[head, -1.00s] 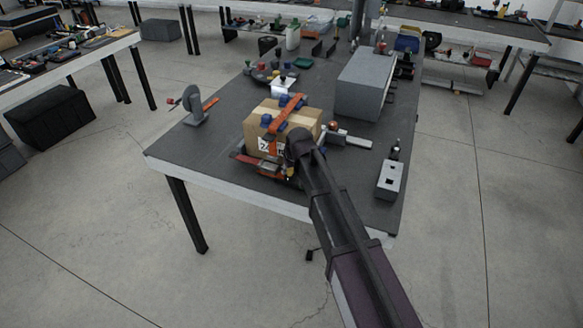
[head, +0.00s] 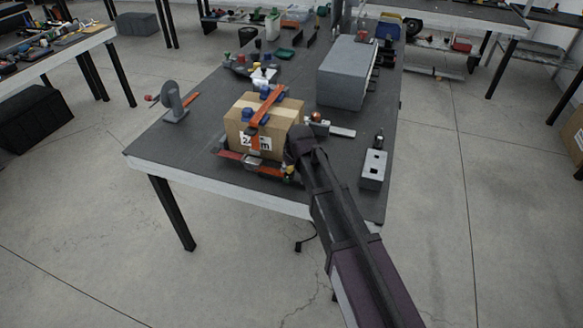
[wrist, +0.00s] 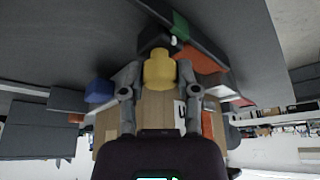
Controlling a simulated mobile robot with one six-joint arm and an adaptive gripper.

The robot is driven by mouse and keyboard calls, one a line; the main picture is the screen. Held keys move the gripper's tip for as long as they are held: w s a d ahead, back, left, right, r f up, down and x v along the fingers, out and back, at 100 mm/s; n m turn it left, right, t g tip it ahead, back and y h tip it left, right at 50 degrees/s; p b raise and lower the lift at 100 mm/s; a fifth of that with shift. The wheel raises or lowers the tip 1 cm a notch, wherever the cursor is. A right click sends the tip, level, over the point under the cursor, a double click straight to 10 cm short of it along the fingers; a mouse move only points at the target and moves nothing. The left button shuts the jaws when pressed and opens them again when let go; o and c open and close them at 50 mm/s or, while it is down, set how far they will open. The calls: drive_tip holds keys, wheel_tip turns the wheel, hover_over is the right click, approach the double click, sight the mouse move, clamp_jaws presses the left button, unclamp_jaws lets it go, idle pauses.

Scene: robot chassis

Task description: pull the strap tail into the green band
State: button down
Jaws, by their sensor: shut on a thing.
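My gripper (wrist: 160,90) is shut on a yellow piece (wrist: 160,68), which I take to be the strap tail's end. In the head view, my gripper (head: 292,168) is low at the front right corner of a cardboard box (head: 283,118). An orange strap (head: 257,128) runs over the box. More orange strap and a metal buckle (head: 252,162) lie along the box's front foot. In the wrist view, a green band (wrist: 181,25) shows beyond the yellow piece, apart from it, beside an orange strip (wrist: 200,60). The band is not clear in the head view.
A large grey block (head: 342,75) stands behind the box. A grey slotted block (head: 374,170) is to the right. A grey stand (head: 174,103) is at the left. The dark tabletop (head: 150,140) is clear at the front left.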

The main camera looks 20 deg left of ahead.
drive_tip(key=shift+c, duration=1.7)
unclamp_jaws()
drive_tip(key=shift+a, duration=0.1)
drive_tip(key=shift+r, duration=0.1)
